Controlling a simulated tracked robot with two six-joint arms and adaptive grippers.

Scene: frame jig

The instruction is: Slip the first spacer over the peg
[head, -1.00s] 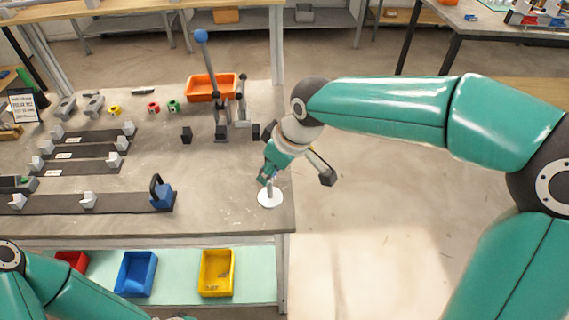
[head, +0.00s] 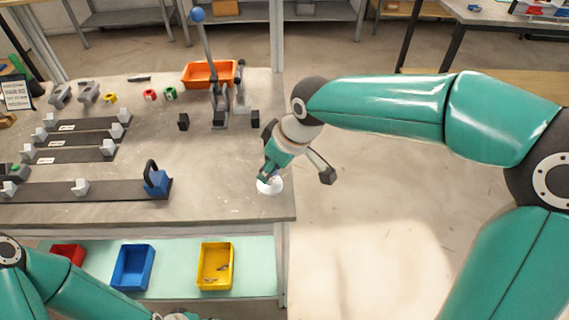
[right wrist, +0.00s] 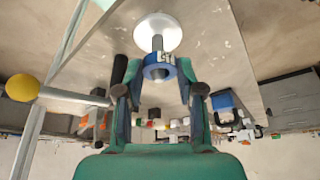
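The peg (right wrist: 157,43) is a grey post on a round white base (right wrist: 158,26); the base also shows at the table's front right corner in the head view (head: 274,187). A blue spacer ring (right wrist: 157,67) sits between the fingertips of my right gripper (head: 264,177), which is shut on it. In the right wrist view the ring lines up with the peg's end. I cannot tell whether the peg has entered its hole. In the head view the gripper covers the peg.
Yellow (head: 110,98), red (head: 150,95) and green (head: 170,92) parts lie at the back. A lever stand with a blue knob (head: 198,14) and an orange bin (head: 209,73) stand beyond the peg. Dark strips with grey blocks fill the left. Floor lies right of the table.

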